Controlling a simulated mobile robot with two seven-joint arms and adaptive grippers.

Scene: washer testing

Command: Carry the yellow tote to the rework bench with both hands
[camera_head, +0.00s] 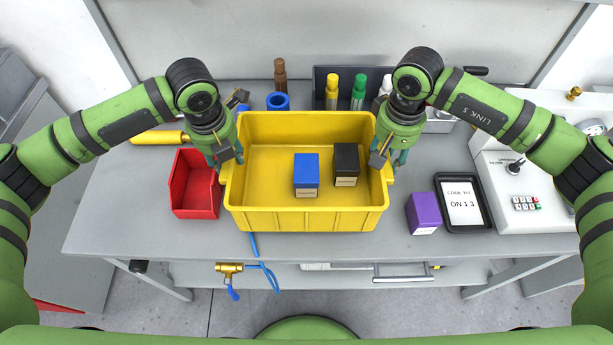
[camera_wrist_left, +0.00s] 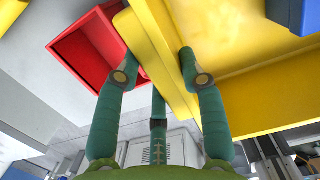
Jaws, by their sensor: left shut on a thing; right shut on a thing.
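The yellow tote (camera_head: 262,218) is in the middle of the head view, over the grey bench (camera_head: 110,215). It holds a blue box (camera_head: 306,175) and a black box (camera_head: 346,163). My left gripper (camera_head: 226,162) is shut on the tote's left end. In the left wrist view the fingers (camera_wrist_left: 160,75) straddle the tote's yellow rim (camera_wrist_left: 158,45). My right gripper (camera_head: 385,160) is shut on the tote's right end. The tote looks level. I cannot tell whether its base touches the bench.
A red bin (camera_head: 190,190) stands close to the tote's left. A purple box (camera_head: 424,212) and a black tray with a card (camera_head: 463,203) lie to the right. A control panel (camera_head: 530,180) is further right. Several coloured bottles (camera_head: 332,91) stand behind the tote.

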